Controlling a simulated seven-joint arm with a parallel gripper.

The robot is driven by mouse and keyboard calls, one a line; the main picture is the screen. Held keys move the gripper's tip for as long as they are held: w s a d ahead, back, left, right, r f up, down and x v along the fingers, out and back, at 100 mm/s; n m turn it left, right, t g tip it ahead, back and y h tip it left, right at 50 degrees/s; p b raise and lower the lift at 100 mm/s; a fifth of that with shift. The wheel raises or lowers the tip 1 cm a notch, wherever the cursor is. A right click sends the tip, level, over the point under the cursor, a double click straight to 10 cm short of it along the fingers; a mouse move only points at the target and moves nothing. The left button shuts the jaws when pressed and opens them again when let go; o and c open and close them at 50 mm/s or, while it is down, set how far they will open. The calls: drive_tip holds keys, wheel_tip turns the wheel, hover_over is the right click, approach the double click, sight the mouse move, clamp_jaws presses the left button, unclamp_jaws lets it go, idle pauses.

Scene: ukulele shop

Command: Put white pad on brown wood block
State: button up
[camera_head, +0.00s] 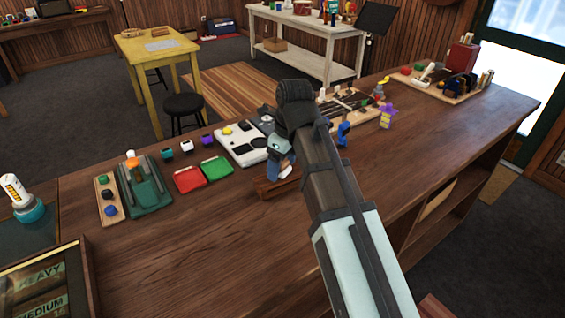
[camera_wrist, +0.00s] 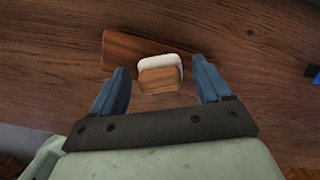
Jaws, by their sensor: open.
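The brown wood block (camera_wrist: 119,50) is a long, flat dark piece lying on the wooden counter; its end also shows below my gripper in the head view (camera_head: 266,190). In the wrist view a white pad (camera_wrist: 160,62) with a rounded edge sits at the block, with a lighter brown wooden piece (camera_wrist: 160,80) against its near side. I cannot tell whether the pad rests on the block or just overlaps it in this view. My gripper (camera_wrist: 162,82) is open, its blue fingers on either side of the pad, with visible gaps. In the head view my arm hides most of this spot.
Red (camera_head: 188,180) and green (camera_head: 216,168) trays lie left of the block, with a white panel (camera_head: 240,143) behind them. A small purple-and-yellow figure (camera_head: 387,116) stands to the right. The counter's front (camera_head: 205,230) is mostly clear.

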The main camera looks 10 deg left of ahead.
sight(288, 170)
wheel_tip(288, 170, up, 12)
drive_tip(key=d, duration=0.1)
drive_tip(key=shift+s+d, duration=0.35)
idle(0.4)
drive_tip(key=shift+o, duration=0.3)
drive_tip(key=shift+r, duration=0.1)
